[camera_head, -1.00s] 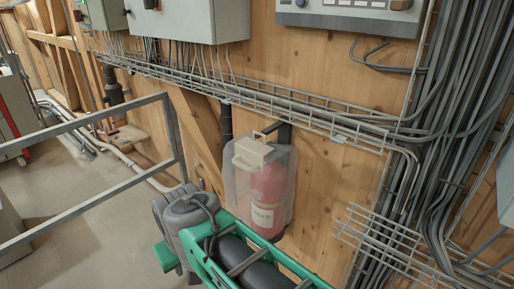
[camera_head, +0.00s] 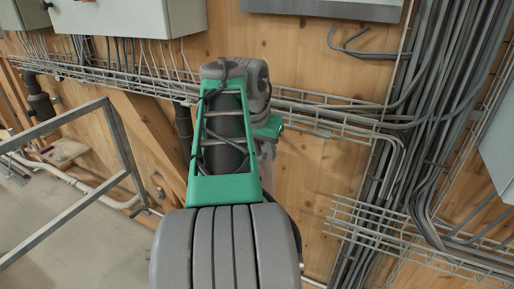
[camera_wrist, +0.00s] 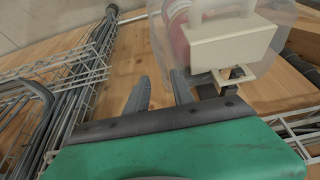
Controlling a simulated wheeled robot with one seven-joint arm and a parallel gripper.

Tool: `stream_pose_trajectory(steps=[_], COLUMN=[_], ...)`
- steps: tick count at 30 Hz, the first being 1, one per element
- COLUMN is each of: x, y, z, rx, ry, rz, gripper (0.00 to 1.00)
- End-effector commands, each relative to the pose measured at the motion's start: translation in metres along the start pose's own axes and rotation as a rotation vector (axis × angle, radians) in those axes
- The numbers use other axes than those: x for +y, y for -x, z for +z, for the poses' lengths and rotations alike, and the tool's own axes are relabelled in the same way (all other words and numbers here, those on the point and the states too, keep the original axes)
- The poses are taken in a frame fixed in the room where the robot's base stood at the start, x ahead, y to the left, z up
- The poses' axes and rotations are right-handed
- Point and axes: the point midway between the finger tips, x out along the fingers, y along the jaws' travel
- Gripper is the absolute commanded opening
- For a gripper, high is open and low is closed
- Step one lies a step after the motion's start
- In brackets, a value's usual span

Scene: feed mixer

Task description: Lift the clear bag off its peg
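The clear bag (camera_wrist: 284,14) is at the upper right of the wrist view, with a red cylinder (camera_wrist: 178,38) visible inside it. A beige block-shaped handle (camera_wrist: 235,42) is at the bag's top. A dark peg-like piece (camera_wrist: 236,73) shows at the handle's lower edge; I cannot tell exactly how they join. My gripper (camera_wrist: 160,88) is open, with two grey fingers apart and only wooden wall between them. The fingers are beside the handle, to its left in the wrist view. In the head view my arm hides most of the bag.
A wire cable tray (camera_head: 330,122) runs along the wooden wall (camera_head: 318,180) close to my gripper. Thick cable bundles (camera_head: 440,130) hang at the right. A grey metal railing (camera_head: 62,122) stands at the left. Grey boxes are mounted above.

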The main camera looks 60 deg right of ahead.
Motion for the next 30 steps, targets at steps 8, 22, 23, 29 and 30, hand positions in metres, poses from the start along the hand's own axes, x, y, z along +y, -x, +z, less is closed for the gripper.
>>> stream_pose_trajectory(steps=[8, 22, 23, 29, 30], x=[0.001, -0.001, -0.001, -0.001, -0.001], y=[-0.046, -0.076, -0.076, -0.076, -0.076], z=[0.001, 0.001, 0.001, 0.001, 0.001], rx=[-0.004, -0.001, -0.001, -0.001, -0.001], ry=[0.002, 0.003, 0.003, 0.003, 0.003], rz=[0.003, -0.001, -0.001, -0.001, -0.001], gripper=[0.29, 0.29, 0.28, 0.12, 0.09])
